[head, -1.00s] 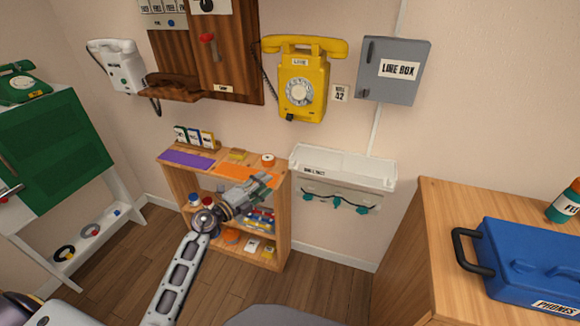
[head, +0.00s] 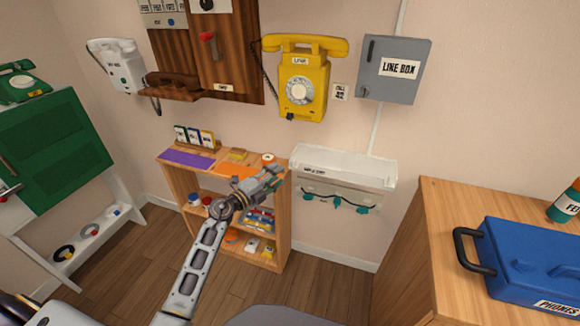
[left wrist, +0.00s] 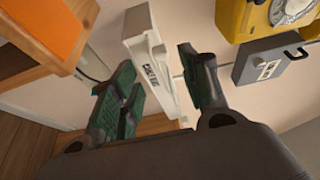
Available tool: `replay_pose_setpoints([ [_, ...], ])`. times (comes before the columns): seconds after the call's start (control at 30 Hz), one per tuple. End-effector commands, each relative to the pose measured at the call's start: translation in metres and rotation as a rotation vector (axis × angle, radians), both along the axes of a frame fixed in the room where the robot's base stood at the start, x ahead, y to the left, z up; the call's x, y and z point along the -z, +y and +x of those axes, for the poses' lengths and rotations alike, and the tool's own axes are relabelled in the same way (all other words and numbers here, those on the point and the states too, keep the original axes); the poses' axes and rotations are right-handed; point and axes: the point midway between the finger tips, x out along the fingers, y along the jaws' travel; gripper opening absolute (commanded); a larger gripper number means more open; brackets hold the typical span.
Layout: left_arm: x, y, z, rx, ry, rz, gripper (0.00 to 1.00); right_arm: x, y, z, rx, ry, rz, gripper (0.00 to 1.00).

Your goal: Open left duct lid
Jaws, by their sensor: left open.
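A long white wall duct (head: 345,168), with a dark label on its front, is fixed low on the wall below the yellow phone. A dark cable with teal pieces (head: 335,202) shows just under it. In the left wrist view the duct (left wrist: 150,55) appears end-on, ahead and between the two fingers. I cannot tell a separate left lid from the rest of the duct. My left gripper (head: 272,180) is open and empty, just left of the duct's left end in the head view. It also shows in the left wrist view (left wrist: 160,85). My right gripper is not in view.
A wooden shelf (head: 284,225) with small items stands behind my left gripper. Above the duct hang the yellow phone (head: 302,75) and the grey line box (head: 393,70). A wooden cabinet (head: 430,215) with a blue toolbox (head: 535,260) is at right.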

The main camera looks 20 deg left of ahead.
Motion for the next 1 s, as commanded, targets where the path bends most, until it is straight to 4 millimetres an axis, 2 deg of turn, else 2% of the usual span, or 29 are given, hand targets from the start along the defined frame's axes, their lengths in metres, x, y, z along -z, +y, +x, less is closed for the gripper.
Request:
replay_pose_setpoints([
  [0.47,0.000,-0.017,0.039,0.000,-0.001,-0.002,0.45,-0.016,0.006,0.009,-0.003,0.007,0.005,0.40],
  [0.7,0.000,-0.026,0.057,0.000,-0.001,-0.002,0.45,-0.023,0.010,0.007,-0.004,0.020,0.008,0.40],
  [1.0,0.000,-0.033,0.072,0.000,0.000,0.000,0.45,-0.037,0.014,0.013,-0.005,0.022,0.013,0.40],
])
